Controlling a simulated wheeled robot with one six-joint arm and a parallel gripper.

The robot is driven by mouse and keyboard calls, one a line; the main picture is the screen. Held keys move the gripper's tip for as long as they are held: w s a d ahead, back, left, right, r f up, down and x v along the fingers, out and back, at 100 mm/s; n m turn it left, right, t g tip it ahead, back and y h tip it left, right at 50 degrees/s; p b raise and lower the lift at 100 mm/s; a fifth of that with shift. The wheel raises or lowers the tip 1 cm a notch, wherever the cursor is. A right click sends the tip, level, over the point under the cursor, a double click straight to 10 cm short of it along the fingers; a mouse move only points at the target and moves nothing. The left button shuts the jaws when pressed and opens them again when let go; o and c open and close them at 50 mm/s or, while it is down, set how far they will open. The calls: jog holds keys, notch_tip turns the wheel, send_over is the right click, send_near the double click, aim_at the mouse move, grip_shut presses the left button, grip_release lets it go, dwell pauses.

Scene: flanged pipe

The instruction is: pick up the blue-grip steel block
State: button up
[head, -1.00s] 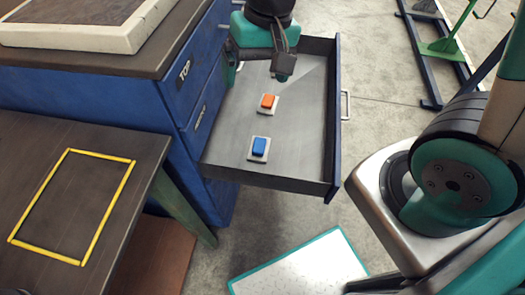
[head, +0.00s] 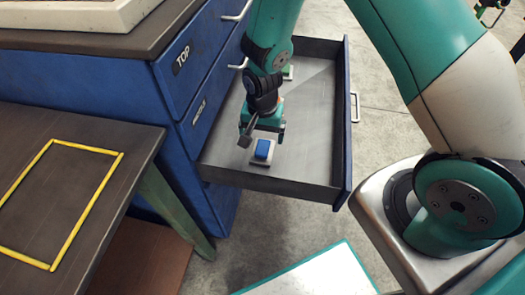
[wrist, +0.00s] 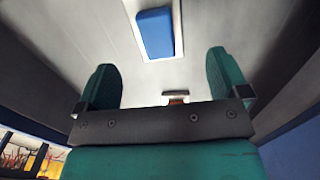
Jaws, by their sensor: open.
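The blue-grip steel block (head: 263,151) lies on the floor of the open drawer, toward its near end. It has a blue grip on a pale steel base. My gripper (head: 262,122) is over the drawer just behind the block in the head view, apart from it as far as I can tell. In the wrist view, the blue-grip steel block (wrist: 155,34) is at the top, beyond the two green fingers. My gripper (wrist: 161,70) is open, with nothing between its fingers.
The drawer (head: 316,130) has raised walls around the block. A green-topped block (head: 288,73) is farther back, partly hidden by my arm. A yellow outline (head: 70,205) marks the dark table at left.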

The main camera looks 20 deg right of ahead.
aim_at(262, 147)
jog(key=shift+s+f, duration=0.2)
jog(key=shift+f, duration=2.8)
jog(key=c, duration=1.3)
